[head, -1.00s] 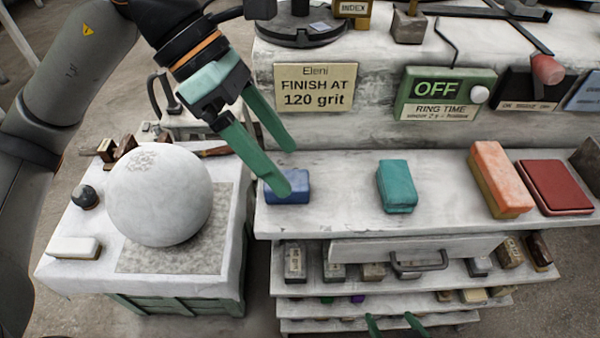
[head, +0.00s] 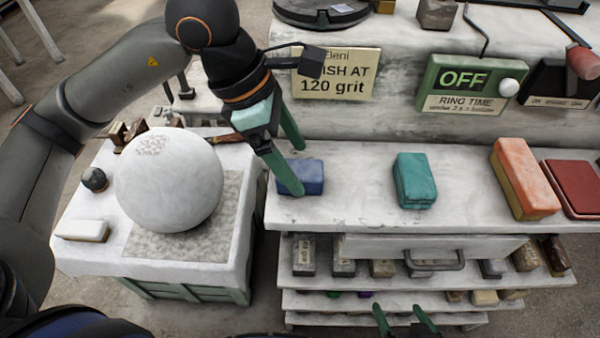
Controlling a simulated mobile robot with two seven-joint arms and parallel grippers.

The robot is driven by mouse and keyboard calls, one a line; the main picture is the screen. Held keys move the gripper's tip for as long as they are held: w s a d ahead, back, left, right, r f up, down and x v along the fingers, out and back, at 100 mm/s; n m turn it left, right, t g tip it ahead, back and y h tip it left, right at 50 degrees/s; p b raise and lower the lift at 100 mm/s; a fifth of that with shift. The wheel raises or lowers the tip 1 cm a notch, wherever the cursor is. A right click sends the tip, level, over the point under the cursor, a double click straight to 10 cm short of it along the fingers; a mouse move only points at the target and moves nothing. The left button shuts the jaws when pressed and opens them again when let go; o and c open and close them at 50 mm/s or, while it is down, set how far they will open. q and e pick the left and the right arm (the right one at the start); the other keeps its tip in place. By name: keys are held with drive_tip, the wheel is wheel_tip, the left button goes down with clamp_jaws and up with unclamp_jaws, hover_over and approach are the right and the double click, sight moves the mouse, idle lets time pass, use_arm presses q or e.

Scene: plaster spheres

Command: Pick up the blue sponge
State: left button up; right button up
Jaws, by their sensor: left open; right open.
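The blue sponge (head: 308,178) is a small block lying on the left end of the white shelf top (head: 345,214). My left gripper (head: 297,168) has green fingers that are spread open and point down at the sponge. One fingertip shows in front of the sponge's left side and the other shows behind it. I cannot tell whether either finger touches it. The sponge rests on the shelf. My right gripper (head: 401,322) shows only its green fingertips at the bottom edge, open and empty, in front of the lower shelves.
A teal sponge (head: 415,180), an orange block (head: 524,178) and a red block (head: 575,187) lie further right on the shelf. A white plaster sphere (head: 168,180) stands on the left table. A sign (head: 345,80) stands behind the sponge. Clear shelf separates the blue and teal sponges.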

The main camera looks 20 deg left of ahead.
use_arm(q)
drive_tip(key=shift+x, duration=1.5)
drive_tip(key=shift+a, duration=0.1)
drive_tip(key=shift+c, duration=0.3)
drive_tip(key=c, duration=1.4)
